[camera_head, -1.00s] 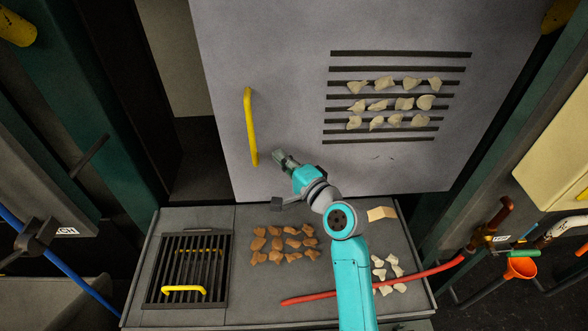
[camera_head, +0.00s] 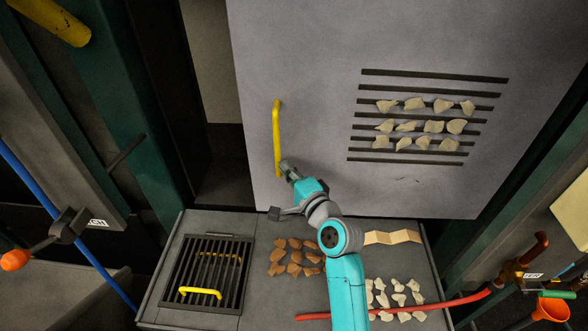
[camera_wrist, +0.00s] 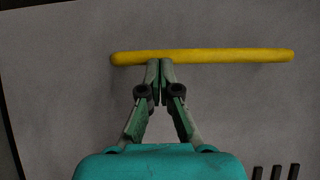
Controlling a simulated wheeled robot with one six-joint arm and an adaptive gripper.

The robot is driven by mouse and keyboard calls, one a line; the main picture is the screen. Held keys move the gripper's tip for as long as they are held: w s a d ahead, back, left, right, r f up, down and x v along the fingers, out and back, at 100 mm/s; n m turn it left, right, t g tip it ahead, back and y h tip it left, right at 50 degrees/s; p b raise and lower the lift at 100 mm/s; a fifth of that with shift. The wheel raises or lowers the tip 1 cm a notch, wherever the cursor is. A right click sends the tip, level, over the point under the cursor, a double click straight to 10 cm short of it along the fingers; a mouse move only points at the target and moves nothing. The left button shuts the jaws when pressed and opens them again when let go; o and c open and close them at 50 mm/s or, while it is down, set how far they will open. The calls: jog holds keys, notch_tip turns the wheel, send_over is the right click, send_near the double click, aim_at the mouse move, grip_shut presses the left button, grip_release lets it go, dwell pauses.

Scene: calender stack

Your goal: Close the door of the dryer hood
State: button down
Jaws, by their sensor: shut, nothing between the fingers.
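The dryer hood door (camera_head: 310,60) is a large grey panel with dark vent slots and a yellow vertical bar handle (camera_head: 277,135) near its left edge. A dark opening (camera_head: 222,165) shows to the left of that edge, so the door stands open. My gripper (camera_head: 287,167) is shut and empty at the lower part of the handle, on its right side. In the wrist view, the closed fingertips (camera_wrist: 160,64) meet the edge of the yellow bar (camera_wrist: 220,56). I cannot tell whether they touch it.
Below the door is a grey bench (camera_head: 262,312) with a slatted grate (camera_head: 210,270), brown pieces (camera_head: 295,262), pale pieces (camera_head: 398,292) and a folded tan strip (camera_head: 392,237). A red hose (camera_head: 445,302) crosses its right side. Green posts (camera_head: 130,150) flank the left.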

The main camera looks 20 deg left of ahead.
jog(key=s+a, duration=0.3)
jog(key=a, duration=0.7)
jog(key=s+a, duration=0.4)
jog(key=a, duration=0.7)
jog(key=shift+a, duration=0.15)
jog(key=shift+r, duration=0.1)
